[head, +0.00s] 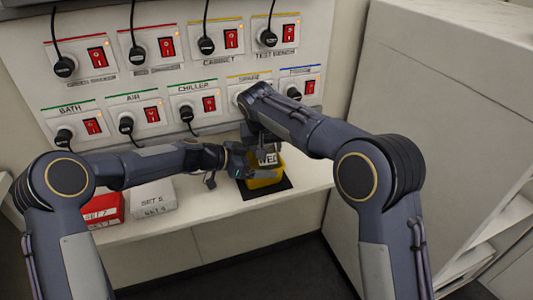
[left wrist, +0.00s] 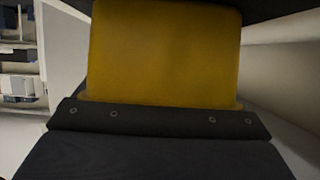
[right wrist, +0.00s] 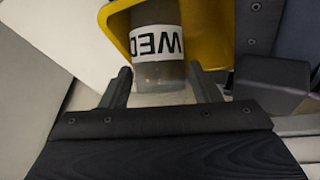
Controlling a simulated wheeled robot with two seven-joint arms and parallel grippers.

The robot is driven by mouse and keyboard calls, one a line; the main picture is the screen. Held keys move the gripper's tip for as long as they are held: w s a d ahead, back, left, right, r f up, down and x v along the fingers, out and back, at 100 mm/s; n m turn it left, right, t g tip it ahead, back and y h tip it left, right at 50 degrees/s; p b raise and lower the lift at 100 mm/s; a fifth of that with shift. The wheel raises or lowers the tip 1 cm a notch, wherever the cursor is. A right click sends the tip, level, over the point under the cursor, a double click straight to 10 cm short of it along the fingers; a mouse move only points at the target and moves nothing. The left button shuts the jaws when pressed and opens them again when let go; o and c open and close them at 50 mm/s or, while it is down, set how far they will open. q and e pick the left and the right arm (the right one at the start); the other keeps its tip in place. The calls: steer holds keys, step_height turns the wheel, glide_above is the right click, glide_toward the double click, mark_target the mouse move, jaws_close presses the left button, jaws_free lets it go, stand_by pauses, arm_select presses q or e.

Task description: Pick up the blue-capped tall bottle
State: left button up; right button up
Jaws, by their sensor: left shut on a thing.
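A bottle with a white "WED" label (right wrist: 157,42) stands partly inside a yellow holder (right wrist: 216,30) in the right wrist view. No blue cap can be made out. The bottle (head: 267,158) and the yellow holder (head: 265,176) also show in the head view, partly hidden by my arms. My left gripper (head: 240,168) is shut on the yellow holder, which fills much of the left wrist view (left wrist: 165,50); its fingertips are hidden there. My right gripper (right wrist: 162,88) is open, its fingers apart on either side of the bottle's near end. I cannot tell whether they touch it.
A black mat (head: 281,186) lies under the holder on the white shelf (head: 205,207). A red box (head: 102,208) and a white box (head: 153,197) stand to the left. A panel of plugs and red switches rises behind. A large pale cabinet (head: 430,100) stands at the right.

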steer(key=c, duration=0.7)
steer(key=shift+c, duration=0.5)
steer(key=shift+r, duration=0.15)
